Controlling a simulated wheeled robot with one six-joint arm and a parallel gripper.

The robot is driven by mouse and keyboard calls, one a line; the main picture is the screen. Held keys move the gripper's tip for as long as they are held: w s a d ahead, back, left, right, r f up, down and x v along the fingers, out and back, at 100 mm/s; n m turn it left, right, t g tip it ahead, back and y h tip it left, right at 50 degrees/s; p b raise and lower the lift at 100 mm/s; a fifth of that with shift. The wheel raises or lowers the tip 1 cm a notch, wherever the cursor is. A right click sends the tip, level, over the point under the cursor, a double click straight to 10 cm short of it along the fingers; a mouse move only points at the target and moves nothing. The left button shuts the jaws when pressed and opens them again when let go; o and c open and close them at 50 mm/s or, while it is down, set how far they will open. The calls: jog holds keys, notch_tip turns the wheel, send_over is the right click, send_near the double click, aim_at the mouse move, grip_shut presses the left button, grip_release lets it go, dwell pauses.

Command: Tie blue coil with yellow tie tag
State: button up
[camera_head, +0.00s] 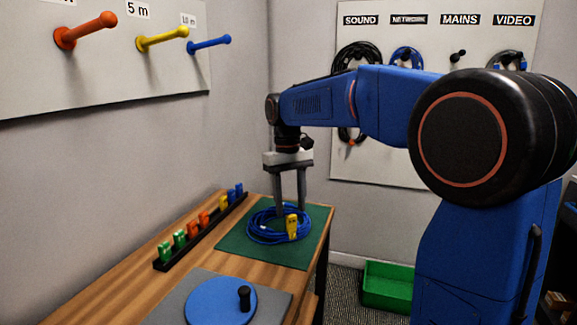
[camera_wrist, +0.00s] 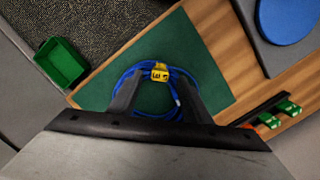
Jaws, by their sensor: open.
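The blue coil (camera_head: 262,236) lies flat on the green mat at the far end of the workbench. A yellow tie tag (camera_head: 292,226) sits on the coil's near right side; in the wrist view the yellow tag (camera_wrist: 159,72) lies across the coil's edge and bears dark marks. My gripper (camera_head: 290,212) points down over the coil, its two fingers apart. In the wrist view the fingers (camera_wrist: 155,98) reach down on either side of the coil's middle, with the tag beyond their tips. Nothing shows between the fingers. Whether they touch the coil is unclear.
A black rack (camera_head: 205,229) along the wall side holds green, orange, yellow and blue tags. A grey plate with a blue disc (camera_head: 220,300) lies nearer. A green bin (camera_head: 388,287) stands on the floor. Wall pegs and a labelled board with hanging cables (camera_head: 407,60) are behind.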

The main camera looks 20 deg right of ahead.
notch_tip(320, 180, up, 13)
jog(key=w, duration=0.1)
jog(key=s+d+f+m+t, duration=0.1)
jog(key=s+d+f+t, duration=0.2)
jog(key=s+f, duration=0.9)
jog(key=s+d+f+t, duration=0.3)
jog(key=s+f, duration=1)
jog(key=s, duration=0.5)
jog(key=shift+s+d+m, duration=0.2)
jog(key=shift+s+m, duration=0.2)
